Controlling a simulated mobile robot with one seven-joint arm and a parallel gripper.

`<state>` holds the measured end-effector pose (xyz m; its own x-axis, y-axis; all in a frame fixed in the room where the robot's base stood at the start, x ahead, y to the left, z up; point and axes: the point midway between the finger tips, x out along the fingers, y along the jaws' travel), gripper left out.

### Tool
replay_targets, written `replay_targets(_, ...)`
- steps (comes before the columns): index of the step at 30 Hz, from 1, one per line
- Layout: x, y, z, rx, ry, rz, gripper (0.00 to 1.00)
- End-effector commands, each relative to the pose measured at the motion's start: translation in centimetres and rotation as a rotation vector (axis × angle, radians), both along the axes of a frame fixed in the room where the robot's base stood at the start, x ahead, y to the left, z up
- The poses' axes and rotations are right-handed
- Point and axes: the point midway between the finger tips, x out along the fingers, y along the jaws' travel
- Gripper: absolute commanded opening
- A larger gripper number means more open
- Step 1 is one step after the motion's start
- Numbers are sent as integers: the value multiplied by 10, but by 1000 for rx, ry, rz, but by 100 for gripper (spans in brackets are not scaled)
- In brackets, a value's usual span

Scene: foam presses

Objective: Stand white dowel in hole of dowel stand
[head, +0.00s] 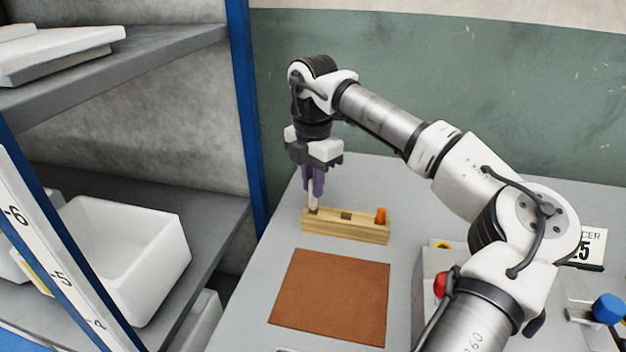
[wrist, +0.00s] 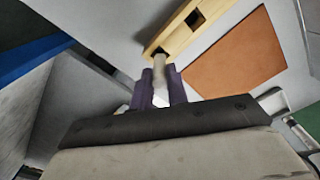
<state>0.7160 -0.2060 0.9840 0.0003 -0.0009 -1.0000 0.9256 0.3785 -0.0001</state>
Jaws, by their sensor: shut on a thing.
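The white dowel (head: 313,201) is upright between the purple fingers of my gripper (head: 313,187), which is shut on it. Its lower end is at the left hole of the wooden dowel stand (head: 345,229); I cannot tell how deep it sits. The wrist view also shows the dowel (wrist: 160,68) between the fingers (wrist: 160,78), its far end meeting the stand (wrist: 178,32) at its end hole. The stand's middle hole is empty. An orange dowel (head: 381,215) stands in its right hole.
A brown mat (head: 332,296) lies in front of the stand on the grey table. A box with a red button (head: 440,284) stands to the right, below my arm. A shelf with a white bin (head: 125,255) and a blue post (head: 245,110) is at the left.

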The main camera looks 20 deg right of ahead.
Motion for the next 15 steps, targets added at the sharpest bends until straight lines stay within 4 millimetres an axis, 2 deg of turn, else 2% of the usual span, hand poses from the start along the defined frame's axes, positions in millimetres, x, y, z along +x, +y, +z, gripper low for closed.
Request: replay_targets(15, 0, 0, -14, 0, 0, 0, 0)
